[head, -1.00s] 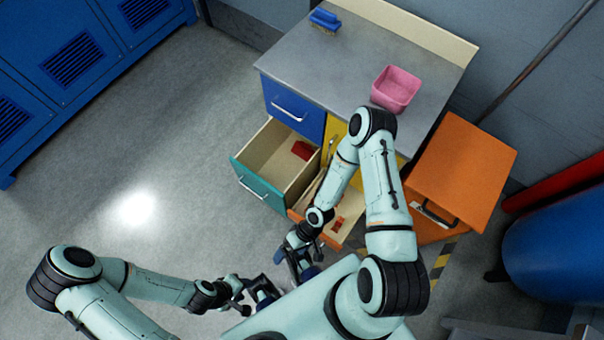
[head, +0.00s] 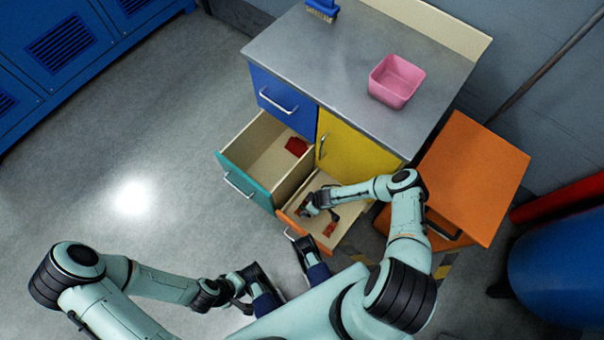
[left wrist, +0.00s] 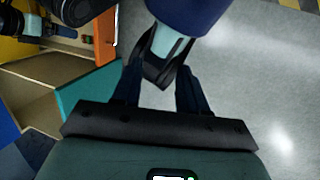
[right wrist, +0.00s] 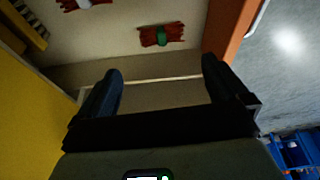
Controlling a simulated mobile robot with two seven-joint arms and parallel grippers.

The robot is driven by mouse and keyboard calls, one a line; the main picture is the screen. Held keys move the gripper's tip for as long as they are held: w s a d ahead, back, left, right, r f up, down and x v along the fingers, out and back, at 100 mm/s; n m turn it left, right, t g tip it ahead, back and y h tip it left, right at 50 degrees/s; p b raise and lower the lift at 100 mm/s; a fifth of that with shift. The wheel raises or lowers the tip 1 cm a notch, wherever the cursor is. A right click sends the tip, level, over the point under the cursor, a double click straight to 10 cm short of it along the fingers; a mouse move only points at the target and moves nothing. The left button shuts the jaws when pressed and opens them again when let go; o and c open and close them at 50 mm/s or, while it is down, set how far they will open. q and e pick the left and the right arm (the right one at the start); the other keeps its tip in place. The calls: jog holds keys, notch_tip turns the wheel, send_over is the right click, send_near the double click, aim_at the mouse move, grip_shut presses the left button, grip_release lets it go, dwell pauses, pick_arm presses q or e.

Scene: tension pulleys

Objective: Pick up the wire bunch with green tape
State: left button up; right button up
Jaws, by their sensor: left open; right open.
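The wire bunch with green tape (right wrist: 161,35) is red, with a green band around its middle. It lies on the pale floor of the open orange drawer (head: 291,222). In the head view it appears as a small red patch (head: 330,229), its tape too small to make out. My right gripper (right wrist: 161,70) is open and empty inside the drawer space, with the bunch ahead of its fingertips and not between them. In the head view my right gripper (head: 309,207) is over the drawer. My left gripper (left wrist: 157,78) is open and empty, outside the drawers.
Another red bunch with a white band (right wrist: 85,4) lies in the same drawer. The open teal drawer (head: 236,178) above holds a red item (head: 297,146). A yellow door (head: 355,150) and orange cabinet (head: 470,180) stand close by. A pink bin (head: 396,82) is on the countertop.

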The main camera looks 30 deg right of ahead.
jog(key=b, duration=0.6)
send_over(303, 207)
jog(key=s+d, duration=0.1)
jog(key=s, duration=0.1)
notch_tip(303, 207, down, 6)
jog(key=shift+f, duration=0.25)
jog(key=shift+w+f, duration=0.15)
jog(key=shift+f, duration=0.05)
pick_arm(q)
jog(key=w+a+f+t+y+b, duration=0.25)
jog(key=w+a+f, duration=0.25)
jog(key=w+f, duration=0.55)
pick_arm(e)
jog(key=shift+x, duration=1.2)
jog(key=b+x, duration=0.2)
jog(key=shift+w+a+f, duration=0.2)
jog(key=shift+a, duration=0.05)
pick_arm(q)
jog(key=s+a+f+n+g, duration=0.1)
jog(key=s+f, duration=0.3)
jog(key=s, duration=0.1)
jog(key=shift+s+f+h, duration=0.2)
jog(key=shift+s+h, duration=0.2)
jog(key=shift+h, duration=0.05)
pick_arm(e)
jog(key=c, duration=0.7)
